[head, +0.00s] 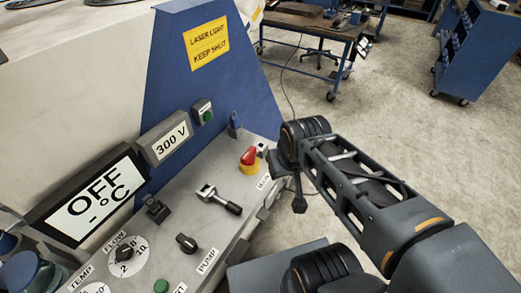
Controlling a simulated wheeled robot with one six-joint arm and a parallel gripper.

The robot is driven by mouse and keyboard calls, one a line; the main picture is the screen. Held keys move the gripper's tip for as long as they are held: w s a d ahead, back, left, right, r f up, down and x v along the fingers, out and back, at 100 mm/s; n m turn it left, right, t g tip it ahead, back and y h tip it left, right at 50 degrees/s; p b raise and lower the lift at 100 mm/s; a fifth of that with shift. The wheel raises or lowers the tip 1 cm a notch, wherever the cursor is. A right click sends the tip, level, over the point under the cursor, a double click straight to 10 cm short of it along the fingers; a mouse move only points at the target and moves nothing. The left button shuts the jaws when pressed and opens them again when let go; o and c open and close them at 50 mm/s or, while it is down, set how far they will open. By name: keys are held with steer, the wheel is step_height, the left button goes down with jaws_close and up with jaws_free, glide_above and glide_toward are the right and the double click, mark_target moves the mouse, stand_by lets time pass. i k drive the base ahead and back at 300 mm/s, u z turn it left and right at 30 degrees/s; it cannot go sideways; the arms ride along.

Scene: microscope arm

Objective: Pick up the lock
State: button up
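No thing in the head view is certain to be the lock. A small blue upright piece (235,124) stands at the back of the sloped control panel, against the blue wall, and may be the lock. A silver clamp-like piece with a black handle (219,200) lies mid-panel; I cannot tell whether it is a lock. My gripper (298,204) hangs at the end of my arm, right of the panel's edge and apart from both pieces. It is small and dark, and its fingers are unclear. I see nothing held in it.
The panel carries a red knob on yellow (250,159), a black pump knob (186,243), a black lever (156,208) and a flow dial (125,255). An OFF display (95,198) and a 300 V sign (171,143) stand behind. Open floor (400,130) lies right.

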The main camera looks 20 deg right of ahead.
mark_target(233, 122)
steer(key=u, duration=2.5)
steer(key=k, duration=1.15)
steer(key=z, duration=1.3)
steer(key=i, duration=1)
